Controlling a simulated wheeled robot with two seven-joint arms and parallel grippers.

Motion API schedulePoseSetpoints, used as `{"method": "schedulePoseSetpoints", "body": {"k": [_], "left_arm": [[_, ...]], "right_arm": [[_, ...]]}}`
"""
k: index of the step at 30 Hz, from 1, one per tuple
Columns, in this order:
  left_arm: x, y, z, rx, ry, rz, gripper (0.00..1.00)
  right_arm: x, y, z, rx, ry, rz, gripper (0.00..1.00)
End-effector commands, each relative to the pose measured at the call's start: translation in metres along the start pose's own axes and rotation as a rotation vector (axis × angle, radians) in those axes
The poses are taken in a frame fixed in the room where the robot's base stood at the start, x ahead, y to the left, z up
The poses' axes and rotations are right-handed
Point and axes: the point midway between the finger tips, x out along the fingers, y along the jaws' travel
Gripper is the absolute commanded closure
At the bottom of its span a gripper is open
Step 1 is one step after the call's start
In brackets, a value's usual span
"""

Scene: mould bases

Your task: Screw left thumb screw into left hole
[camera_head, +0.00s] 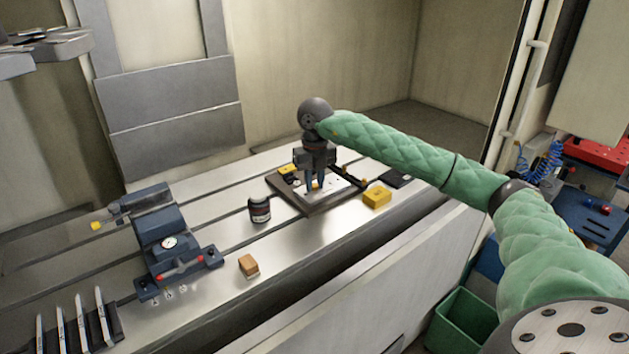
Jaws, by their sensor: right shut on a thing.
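My right arm reaches in from the right, and my right gripper (316,184) points straight down over the mould base (322,204). The mould base is a flat dark-edged plate with a light top, lying on the metal machine table. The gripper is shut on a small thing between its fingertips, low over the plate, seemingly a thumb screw. The thing is too small and too covered by the fingers to make out. The left hole is hidden or too small to tell. My left gripper is not in view.
A yellow block (377,196) sits at the plate's right front edge. A dark jar (259,210) stands left of the plate. A brown block (248,266) lies nearer, beside a blue vise (165,243). A tool rack (80,328) stands front left. Table between jar and vise is clear.

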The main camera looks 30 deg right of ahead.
Motion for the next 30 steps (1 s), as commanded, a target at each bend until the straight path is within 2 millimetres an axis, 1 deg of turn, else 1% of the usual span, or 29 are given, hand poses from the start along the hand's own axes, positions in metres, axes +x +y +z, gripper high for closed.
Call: {"method": "schedulePoseSetpoints", "body": {"k": [1,4,12,13,16,30], "left_arm": [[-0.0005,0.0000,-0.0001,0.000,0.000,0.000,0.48],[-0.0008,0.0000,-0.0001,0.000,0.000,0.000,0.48],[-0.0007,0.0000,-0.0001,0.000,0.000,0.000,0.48],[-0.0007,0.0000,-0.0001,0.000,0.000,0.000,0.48],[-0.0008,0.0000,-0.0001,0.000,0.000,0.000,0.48],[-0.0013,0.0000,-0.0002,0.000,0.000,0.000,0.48]], "right_arm": [[0.0033,0.0008,-0.0017,0.034,0.007,-0.001,1.00],[0.0034,0.0007,-0.0016,0.086,0.007,-0.002,1.00],[0.0034,0.0007,-0.0015,0.102,0.006,-0.002,1.00],[0.0034,0.0006,-0.0015,0.101,0.006,-0.002,0.74],[0.0027,0.0007,-0.0011,0.101,0.004,-0.001,0.54],[-0.0005,0.0021,0.0002,0.100,-0.002,0.004,0.54]]}}
